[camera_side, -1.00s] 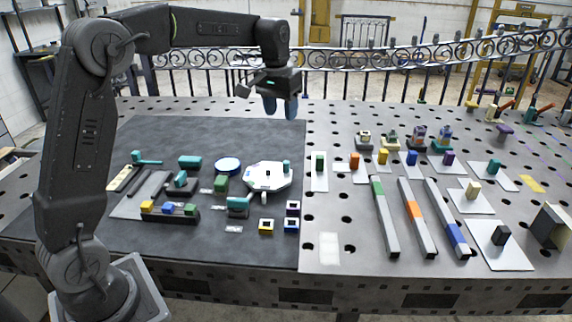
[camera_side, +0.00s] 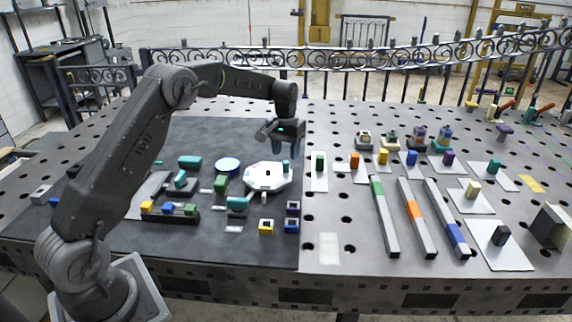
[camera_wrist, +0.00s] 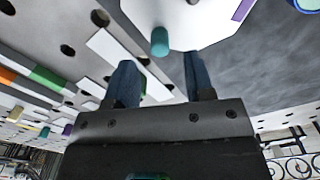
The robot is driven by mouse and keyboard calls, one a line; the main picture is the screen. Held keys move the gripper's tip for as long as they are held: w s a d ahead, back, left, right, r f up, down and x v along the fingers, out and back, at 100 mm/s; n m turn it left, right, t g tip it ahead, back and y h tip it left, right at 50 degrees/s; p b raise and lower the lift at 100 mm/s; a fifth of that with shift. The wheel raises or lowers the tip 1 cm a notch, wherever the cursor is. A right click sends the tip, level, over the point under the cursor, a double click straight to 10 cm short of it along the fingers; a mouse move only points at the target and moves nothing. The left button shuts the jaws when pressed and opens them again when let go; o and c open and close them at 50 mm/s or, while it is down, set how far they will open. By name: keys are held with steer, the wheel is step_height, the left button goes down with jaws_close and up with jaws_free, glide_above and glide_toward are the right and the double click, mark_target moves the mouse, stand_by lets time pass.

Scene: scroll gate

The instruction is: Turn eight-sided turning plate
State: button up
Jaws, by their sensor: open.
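The eight-sided turning plate (camera_side: 262,178) is white and lies on the dark mat, with a teal upright peg (camera_side: 286,166) near its right edge. In the wrist view the plate (camera_wrist: 200,22) is cut off by the top edge, and its teal peg (camera_wrist: 160,42) stands near the plate's border. My gripper (camera_side: 284,148) is open and empty, above and just behind the peg in the side view. In the wrist view its two blue fingers (camera_wrist: 160,82) are spread apart, with the peg beyond them, nearer the left finger. No contact with the peg shows.
A blue-rimmed disc (camera_side: 228,164) and a green block (camera_side: 221,184) lie left of the plate. Square ring blocks (camera_side: 292,226) lie in front. A white card with a green block (camera_side: 319,165) is to the right. Long bars (camera_side: 412,220) lie further right.

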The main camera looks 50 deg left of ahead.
mark_target(286, 162)
steer(key=shift+f, duration=2.5)
jaws_close()
